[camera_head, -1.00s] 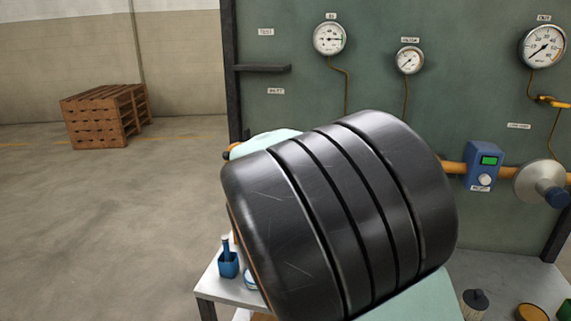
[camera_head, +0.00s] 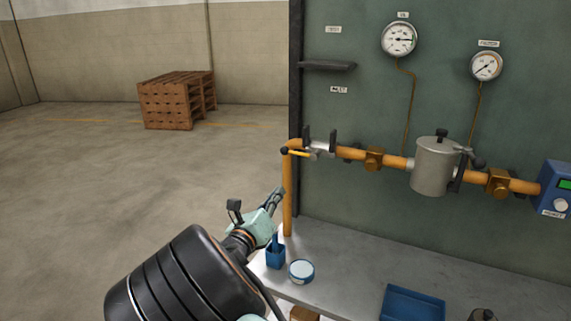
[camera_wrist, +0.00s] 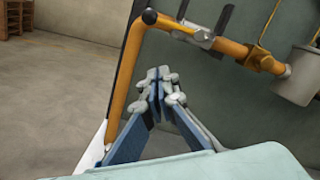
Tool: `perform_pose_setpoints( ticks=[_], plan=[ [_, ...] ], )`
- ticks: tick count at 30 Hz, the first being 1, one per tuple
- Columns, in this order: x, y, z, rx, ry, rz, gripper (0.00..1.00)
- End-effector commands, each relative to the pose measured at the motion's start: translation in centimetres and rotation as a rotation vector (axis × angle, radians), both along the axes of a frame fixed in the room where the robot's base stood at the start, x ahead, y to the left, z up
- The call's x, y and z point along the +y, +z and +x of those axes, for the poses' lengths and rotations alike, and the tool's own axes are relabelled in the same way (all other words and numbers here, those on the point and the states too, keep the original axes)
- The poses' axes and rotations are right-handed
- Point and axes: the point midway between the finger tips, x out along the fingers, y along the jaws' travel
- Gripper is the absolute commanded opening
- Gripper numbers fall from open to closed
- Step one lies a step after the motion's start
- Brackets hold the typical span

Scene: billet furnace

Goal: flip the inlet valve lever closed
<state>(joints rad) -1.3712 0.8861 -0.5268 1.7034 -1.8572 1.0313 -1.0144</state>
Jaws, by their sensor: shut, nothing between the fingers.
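The inlet valve lever (camera_head: 300,153) is a thin yellow bar with a black ball at its left end. It lies roughly along the orange pipe, at the silver valve between two dark upright brackets. In the wrist view the lever (camera_wrist: 172,25) shows at the top, with its black ball over the pipe's bend. My gripper (camera_head: 277,193) is shut and empty, below and left of the lever and in front of the vertical pipe. The wrist view shows the fingertips (camera_wrist: 159,76) together, apart from the lever and lower in the picture.
The orange pipe (camera_head: 288,200) drops to the bench at the panel's left edge. A grey canister (camera_head: 434,167) and brass fittings sit farther right on the pipe. A blue cup (camera_head: 275,256), a round tin (camera_head: 301,271) and a blue tray (camera_head: 412,303) are on the bench (camera_head: 345,260). Open floor lies left.

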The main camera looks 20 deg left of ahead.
Motion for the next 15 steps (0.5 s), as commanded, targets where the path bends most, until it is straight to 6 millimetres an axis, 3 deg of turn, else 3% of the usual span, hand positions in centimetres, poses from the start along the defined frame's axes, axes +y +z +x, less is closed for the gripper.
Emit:
perform_pose_setpoints(
  ticks=[7, 15],
  plan=[
    [-0.2, 0.2, 1.4, -0.001, -0.004, 0.002, 0.0],
    [-0.4, 0.6, 6.8, -0.002, -0.004, 0.003, 0.0]
  ],
)
